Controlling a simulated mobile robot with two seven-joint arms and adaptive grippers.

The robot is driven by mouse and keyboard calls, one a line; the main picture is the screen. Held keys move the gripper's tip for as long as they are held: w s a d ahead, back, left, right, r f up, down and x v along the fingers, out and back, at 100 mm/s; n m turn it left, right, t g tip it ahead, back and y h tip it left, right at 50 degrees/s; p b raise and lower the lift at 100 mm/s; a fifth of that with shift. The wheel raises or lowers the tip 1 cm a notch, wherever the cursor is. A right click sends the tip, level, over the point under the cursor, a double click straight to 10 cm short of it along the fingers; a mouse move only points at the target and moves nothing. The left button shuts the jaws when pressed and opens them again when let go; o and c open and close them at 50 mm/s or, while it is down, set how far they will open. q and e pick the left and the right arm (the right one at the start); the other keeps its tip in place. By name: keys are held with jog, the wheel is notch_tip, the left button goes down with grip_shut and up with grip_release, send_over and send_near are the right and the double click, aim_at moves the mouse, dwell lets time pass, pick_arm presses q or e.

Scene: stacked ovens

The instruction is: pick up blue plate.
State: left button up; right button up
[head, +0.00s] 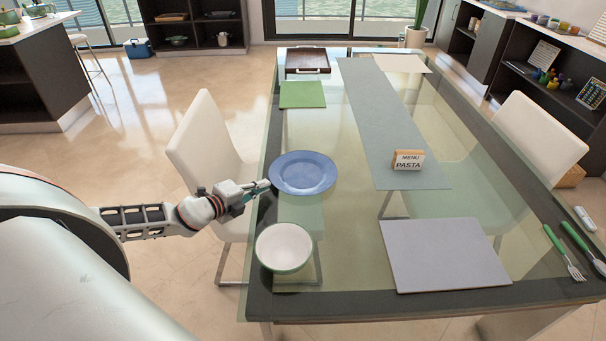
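The plate looks flat on the table. My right gripper is not in view.
A white bowl (284,246) stands just in front of the plate. A menu sign (408,160) stands on the grey runner (385,120). A grey placemat (443,254) lies front right. White chairs (205,135) flank the table. A brown tray (307,61) sits at the far end.

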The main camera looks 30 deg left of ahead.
aim_at(272, 189)
pick_arm(q)
jog(key=x, duration=0.3)
jog(key=shift+w+r, duration=0.15)
jog(key=shift+w+d+f, duration=0.1)
jog(key=shift+w+f, duration=0.25)
jog(key=shift+w, duration=0.3)
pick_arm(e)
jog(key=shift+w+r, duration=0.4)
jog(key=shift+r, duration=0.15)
pick_arm(q)
jog(key=shift+r, duration=0.15)
grip_shut()
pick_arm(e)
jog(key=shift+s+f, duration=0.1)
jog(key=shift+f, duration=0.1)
